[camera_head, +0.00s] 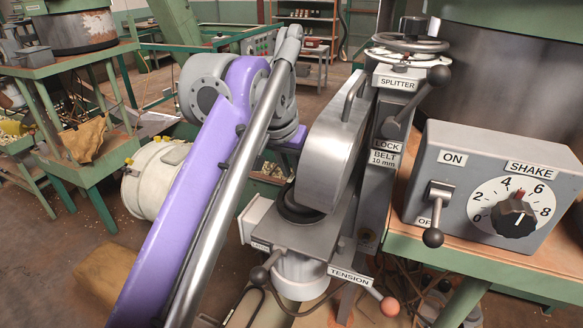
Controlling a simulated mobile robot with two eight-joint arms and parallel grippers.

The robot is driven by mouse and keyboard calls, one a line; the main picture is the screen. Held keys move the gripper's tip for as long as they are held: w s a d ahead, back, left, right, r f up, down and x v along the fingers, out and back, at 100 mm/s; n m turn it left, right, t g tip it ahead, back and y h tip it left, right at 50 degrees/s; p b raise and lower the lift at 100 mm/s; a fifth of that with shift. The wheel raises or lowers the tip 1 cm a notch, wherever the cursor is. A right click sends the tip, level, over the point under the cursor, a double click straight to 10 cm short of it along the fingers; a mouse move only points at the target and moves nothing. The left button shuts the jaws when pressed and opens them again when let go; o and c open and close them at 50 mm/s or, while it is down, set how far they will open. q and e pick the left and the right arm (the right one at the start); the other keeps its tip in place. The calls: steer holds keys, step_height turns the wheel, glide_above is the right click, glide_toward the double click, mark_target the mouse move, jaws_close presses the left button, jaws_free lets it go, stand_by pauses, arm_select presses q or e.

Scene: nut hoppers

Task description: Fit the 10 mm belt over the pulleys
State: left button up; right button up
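The machine's post carries a label reading "BELT 10 mm" (384,158) under a "LOCK" label. A rounded silver guard (330,150) with a handle on top stands tilted beside the post. A dark round part (299,207) shows under the guard's lower end; I cannot tell whether it is a pulley or a belt. No belt or pulley shows clearly. My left arm (190,200), purple with a grey tube, rises from the bottom left and bends in front of the guard's left side. Its fingers cannot be made out. My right gripper is not in view.
A "TENSION" lever (349,277) with a red knob sticks out at the bottom right of the grey bracket (300,235). A grey control box (490,190) with an ON/OFF lever and SHAKE dial stands on a green bench at the right. A handwheel (410,43) sits above "SPLITTER".

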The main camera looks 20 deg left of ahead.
arm_select(q)
steer(key=o, duration=0.3)
steer(key=shift+o, duration=0.2)
steer(key=p+v, duration=0.2)
steer(key=v, duration=0.8)
steer(key=shift+r, duration=0.4)
steer(key=shift+s, duration=0.15)
